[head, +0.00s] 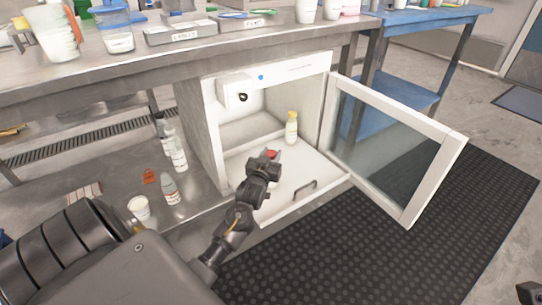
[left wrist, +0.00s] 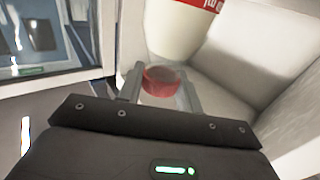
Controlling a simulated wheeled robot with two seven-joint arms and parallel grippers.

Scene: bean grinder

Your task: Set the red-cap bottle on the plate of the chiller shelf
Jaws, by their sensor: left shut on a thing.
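My left gripper (head: 268,160) is over the white pulled-out plate (head: 322,172) of the chiller shelf, shut on the red cap (head: 271,153) of the red-cap bottle. The left wrist view shows the cap (left wrist: 161,82) between the two fingers, with a white body bearing a red label (left wrist: 185,25) beyond it. In the head view the gripper hides the bottle's lower part, so I cannot tell whether its base touches the plate. A dark piece at the bottom right corner of the head view may be my right gripper (head: 530,292); its jaws do not show.
A yellow-cap bottle (head: 291,128) stands on the plate, behind and right of my gripper. The glass door (head: 388,145) stands open at the right. White bottles (head: 171,188) and a cup (head: 138,207) stand on the low steel shelf at left. The plate's front has a dark handle (head: 305,190).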

